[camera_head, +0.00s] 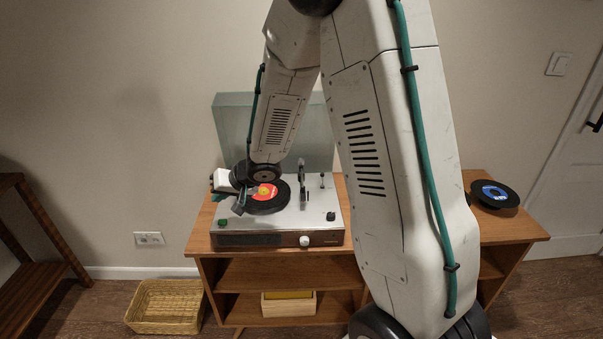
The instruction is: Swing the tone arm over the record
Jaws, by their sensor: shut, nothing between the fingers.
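The turntable (325,212) stands on the wooden cabinet with its pale lid raised behind it. A black record with a red and yellow label (264,191) lies on its platter, partly hidden by my arm's wrist. The tone arm (302,183) appears to be the thin dark piece to the right of the record, apart from it; its exact reach is hard to make out. My gripper (238,208) is shut and empty at the record's left edge, over the left side of the deck. I cannot tell whether it touches anything.
A second black record with a blue label (495,193) lies on the right of the cabinet (520,228). A wicker basket (165,305) stands on the floor. My arm hides the cabinet's middle.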

